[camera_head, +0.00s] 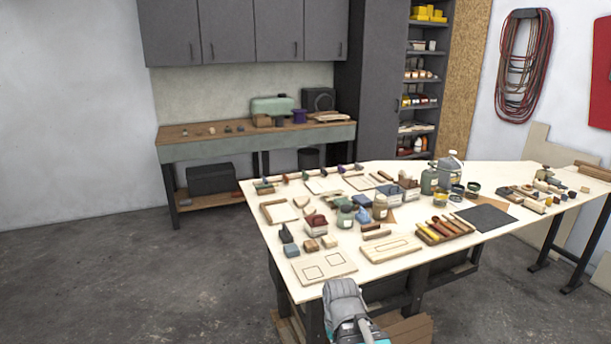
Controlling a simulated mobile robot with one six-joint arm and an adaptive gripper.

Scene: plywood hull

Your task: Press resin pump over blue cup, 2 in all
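On the pale tabletop, toward its back right, stand a grey-green bottle (428,181) and a larger grey jug (452,168). One may be the resin pump, but their tops are too small to tell. Several small dark cups or rings sit close in front of them, including a dark bluish one (457,190) and a dark green one (473,188). I cannot tell for sure which is the blue cup. A grey and teal part of my arm shows at the bottom edge, in front of the table's near edge. My gripper's fingers do not show.
The table (285,262) is crowded with blocks, jars and trays. A wooden tool tray (444,230) and a dark mat (486,218) lie right of centre. A workbench (250,143) stands along the back wall. The grey floor at left is clear.

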